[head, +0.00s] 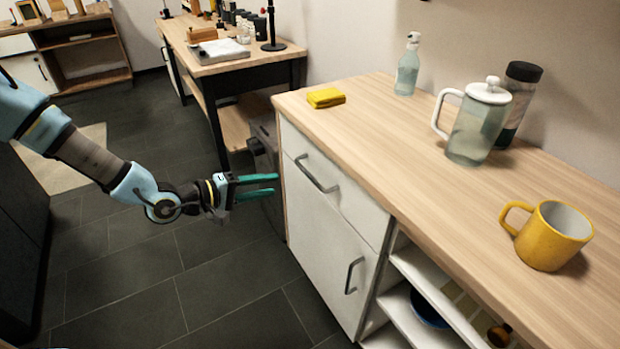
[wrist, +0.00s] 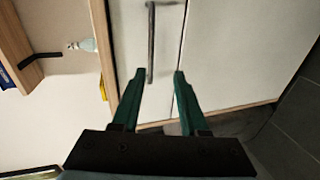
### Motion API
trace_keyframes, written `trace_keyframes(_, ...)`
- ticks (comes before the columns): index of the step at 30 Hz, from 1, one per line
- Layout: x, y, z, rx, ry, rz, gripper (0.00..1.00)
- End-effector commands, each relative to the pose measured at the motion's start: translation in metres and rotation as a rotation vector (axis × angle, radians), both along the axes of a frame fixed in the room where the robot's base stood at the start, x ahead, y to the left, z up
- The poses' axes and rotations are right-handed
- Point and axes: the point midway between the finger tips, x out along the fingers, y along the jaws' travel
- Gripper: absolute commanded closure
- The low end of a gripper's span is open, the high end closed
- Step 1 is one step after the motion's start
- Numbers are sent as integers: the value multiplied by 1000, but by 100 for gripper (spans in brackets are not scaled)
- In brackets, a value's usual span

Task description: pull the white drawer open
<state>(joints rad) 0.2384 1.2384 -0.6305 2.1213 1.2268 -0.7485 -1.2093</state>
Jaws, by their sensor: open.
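The white drawer (head: 350,205) is the top front of the wood-topped cabinet and looks shut. Its dark bar handle (head: 317,174) runs along the front. My gripper (head: 278,185) is open and empty, left of the handle in the head view, with teal fingers pointing toward the cabinet. In the wrist view, the drawer (wrist: 131,45) fills a strip next to the counter edge, and its handle (wrist: 151,45) stands upright in the picture. The handle's lower end appears between the fingertips (wrist: 158,73), nearer the left one. The fingers look short of the handle and not touching it.
A white door (head: 325,245) with its own handle (head: 353,276) is below the drawer. The counter (head: 420,170) holds a yellow sponge (head: 326,97), a bottle (head: 407,68), a pitcher (head: 474,125), a dark-lidded jar (head: 518,100) and a yellow mug (head: 548,238). Open floor (head: 215,285) lies in front.

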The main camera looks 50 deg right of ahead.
Motion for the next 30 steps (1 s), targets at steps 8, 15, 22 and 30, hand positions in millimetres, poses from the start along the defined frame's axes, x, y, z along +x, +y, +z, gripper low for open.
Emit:
trace_keyframes(8,-19,-21,5,-57,66,-17,56)
trace_keyframes(15,-35,-59,-4,-53,64,-18,56)
trace_keyframes(22,-47,-93,-11,-54,62,-17,56)
trace_keyframes(30,-52,-107,-16,-53,61,-15,56)
